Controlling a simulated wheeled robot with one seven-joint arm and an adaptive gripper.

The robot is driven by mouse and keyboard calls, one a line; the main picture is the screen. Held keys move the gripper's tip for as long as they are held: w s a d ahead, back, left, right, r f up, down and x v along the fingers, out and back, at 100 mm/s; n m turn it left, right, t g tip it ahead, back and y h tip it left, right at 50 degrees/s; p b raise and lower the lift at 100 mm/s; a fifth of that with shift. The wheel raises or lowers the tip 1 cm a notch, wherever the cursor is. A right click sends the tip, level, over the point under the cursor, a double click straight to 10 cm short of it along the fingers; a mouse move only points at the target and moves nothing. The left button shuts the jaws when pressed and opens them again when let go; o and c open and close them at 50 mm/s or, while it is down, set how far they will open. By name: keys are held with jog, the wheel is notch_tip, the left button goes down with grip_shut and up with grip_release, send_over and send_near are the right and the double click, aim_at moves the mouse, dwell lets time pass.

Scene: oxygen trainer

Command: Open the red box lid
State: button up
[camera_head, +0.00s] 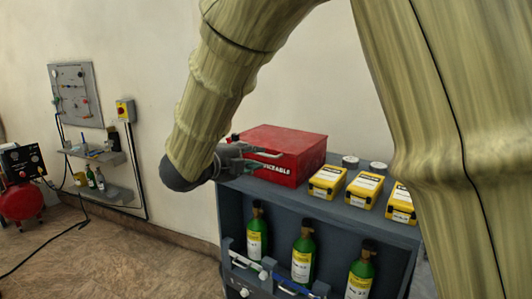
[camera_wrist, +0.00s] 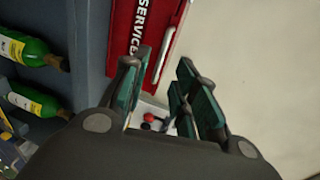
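The red box (camera_head: 290,145) sits on top of the grey cabinet, and its lid looks closed. White lettering runs along its front, partly hidden by my gripper in the head view. My gripper (camera_head: 266,160) is at the box's left front, with its fingers reaching across the front face. In the wrist view, my gripper (camera_wrist: 160,90) is open with nothing held between the fingers. The red box (camera_wrist: 143,30) shows at the top there, just beyond the left finger, with a pale strip along its edge. I cannot tell whether a finger touches it.
A wall shelf (camera_head: 98,158) and a red compressor (camera_head: 20,201) are at left. Floor left of the cabinet is mostly clear.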

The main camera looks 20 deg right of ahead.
aim_at(264, 155)
jog(key=p+x, duration=0.1)
jog(key=x, duration=0.5)
jog(key=shift+w+d, duration=0.15)
jog(key=shift+d, duration=0.1)
grip_shut()
